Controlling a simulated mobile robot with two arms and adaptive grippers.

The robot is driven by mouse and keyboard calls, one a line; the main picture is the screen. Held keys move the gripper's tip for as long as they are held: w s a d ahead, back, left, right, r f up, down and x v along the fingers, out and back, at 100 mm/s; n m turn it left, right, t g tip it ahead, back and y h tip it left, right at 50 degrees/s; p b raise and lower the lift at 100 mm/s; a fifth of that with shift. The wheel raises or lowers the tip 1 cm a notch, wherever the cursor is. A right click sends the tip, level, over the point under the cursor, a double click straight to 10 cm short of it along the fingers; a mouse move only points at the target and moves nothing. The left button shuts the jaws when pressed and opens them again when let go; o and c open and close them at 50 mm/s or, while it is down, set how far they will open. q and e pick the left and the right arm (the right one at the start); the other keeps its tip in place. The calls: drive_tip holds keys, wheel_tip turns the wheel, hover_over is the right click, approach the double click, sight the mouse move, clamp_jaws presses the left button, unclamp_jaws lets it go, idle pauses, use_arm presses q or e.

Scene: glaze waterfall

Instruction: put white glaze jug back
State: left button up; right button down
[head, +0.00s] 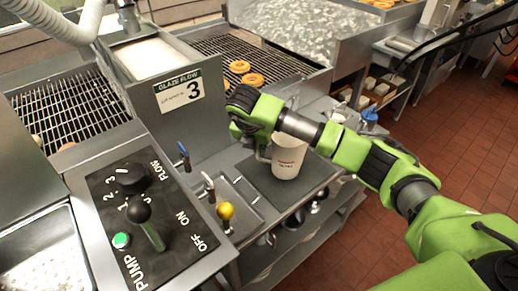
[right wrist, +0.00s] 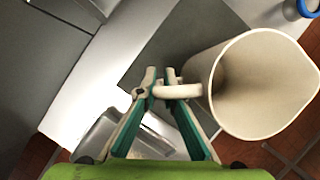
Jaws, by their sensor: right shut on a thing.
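The white glaze jug (head: 288,160) is upright over the dark grey mat (head: 318,172) on the steel counter. Whether its base touches the mat cannot be told. My right gripper (head: 262,148) comes down at the jug's left side and is shut on its handle. In the right wrist view, the fingers of my right gripper (right wrist: 160,88) close around the handle of the open-topped white jug (right wrist: 238,85), which looks empty. My left gripper is not in view.
The control panel (head: 150,215) with levers and knobs is at the front left. The grey glaze box (head: 182,108) and a rack (head: 245,60) with donuts are behind. A blue-topped item (head: 369,116) stands to the right.

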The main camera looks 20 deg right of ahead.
drive_tip(key=c, duration=2.6)
unclamp_jaws()
drive_tip(key=shift+f, duration=0.1)
drive_tip(key=o, duration=0.4)
drive_tip(key=shift+o, duration=0.2)
drive_tip(key=shift+r, duration=0.45)
drive_tip(key=p+v, duration=0.7)
drive_tip(key=v, duration=0.4)
drive_tip(key=shift+s+r, duration=0.2)
drive_tip(key=shift+r, duration=0.05)
drive_tip(key=shift+a+f, duration=0.1)
drive_tip(key=shift+a, duration=0.05)
